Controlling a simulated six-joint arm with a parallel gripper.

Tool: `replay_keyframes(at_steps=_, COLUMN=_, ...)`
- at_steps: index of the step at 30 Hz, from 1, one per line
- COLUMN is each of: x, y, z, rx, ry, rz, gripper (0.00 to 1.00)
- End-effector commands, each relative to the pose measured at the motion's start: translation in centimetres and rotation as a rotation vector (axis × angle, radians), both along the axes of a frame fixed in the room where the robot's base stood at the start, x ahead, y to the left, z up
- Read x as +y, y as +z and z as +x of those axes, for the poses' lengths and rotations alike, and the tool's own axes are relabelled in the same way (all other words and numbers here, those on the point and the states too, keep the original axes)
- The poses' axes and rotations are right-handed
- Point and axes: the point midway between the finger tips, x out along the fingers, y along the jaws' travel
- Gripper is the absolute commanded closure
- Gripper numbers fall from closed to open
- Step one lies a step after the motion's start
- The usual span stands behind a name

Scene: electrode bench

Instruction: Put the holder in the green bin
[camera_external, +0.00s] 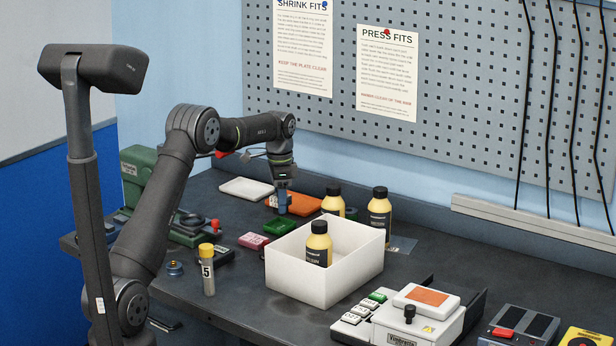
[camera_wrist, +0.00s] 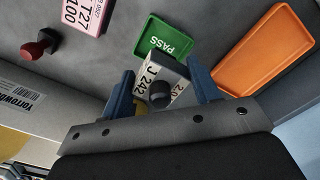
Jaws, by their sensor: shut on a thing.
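The holder (camera_wrist: 150,76) is a small grey-white block with a black knob and printed labels, one reading "J 242". My gripper (camera_wrist: 161,88) has its blue fingers on either side of the holder in the wrist view and is shut on it. My gripper also shows in the external view (camera_external: 283,207), pointing down near the back of the bench; the holder is not clear there. The green bin (camera_wrist: 163,46) is a shallow tray marked "PASS", just beyond the holder, which overlaps its near edge in the picture. The green bin (camera_external: 281,227) lies just in front of my gripper in the external view.
An orange tray (camera_external: 306,206) lies right beside my gripper, and a white tray (camera_external: 246,188) lies behind left. A pink block (camera_external: 251,242) is left of the green bin. A tall white box (camera_external: 297,277) with a bottle inside stands close in front; two bottles (camera_external: 379,214) stand behind it.

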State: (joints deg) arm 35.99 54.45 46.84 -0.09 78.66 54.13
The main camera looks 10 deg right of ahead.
Motion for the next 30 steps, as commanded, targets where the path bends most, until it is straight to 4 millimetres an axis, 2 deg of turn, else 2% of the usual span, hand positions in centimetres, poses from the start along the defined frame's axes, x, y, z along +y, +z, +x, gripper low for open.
replay_keyframes(at_steps=5, x=0.3, y=-0.8, z=0.5, rx=0.000, ry=0.000, rz=0.000, gripper=0.77)
replay_keyframes(at_steps=12, x=0.3, y=-4.0, z=0.4, rx=0.000, ry=0.000, rz=0.000, gripper=0.77)
replay_keyframes(at_steps=24, x=0.2, y=-4.6, z=0.4, rx=-0.001, ry=0.000, rz=-0.001, gripper=0.77)
replay_keyframes(at_steps=25, x=0.2, y=-4.6, z=0.4, rx=0.000, ry=0.000, rz=0.000, gripper=0.38)
replay_keyframes(at_steps=27, x=0.2, y=-4.6, z=0.4, rx=0.000, ry=0.000, rz=0.000, gripper=0.24)
replay_keyframes(at_steps=30, x=0.2, y=-4.6, z=0.4, rx=0.000, ry=0.000, rz=0.000, gripper=0.22)
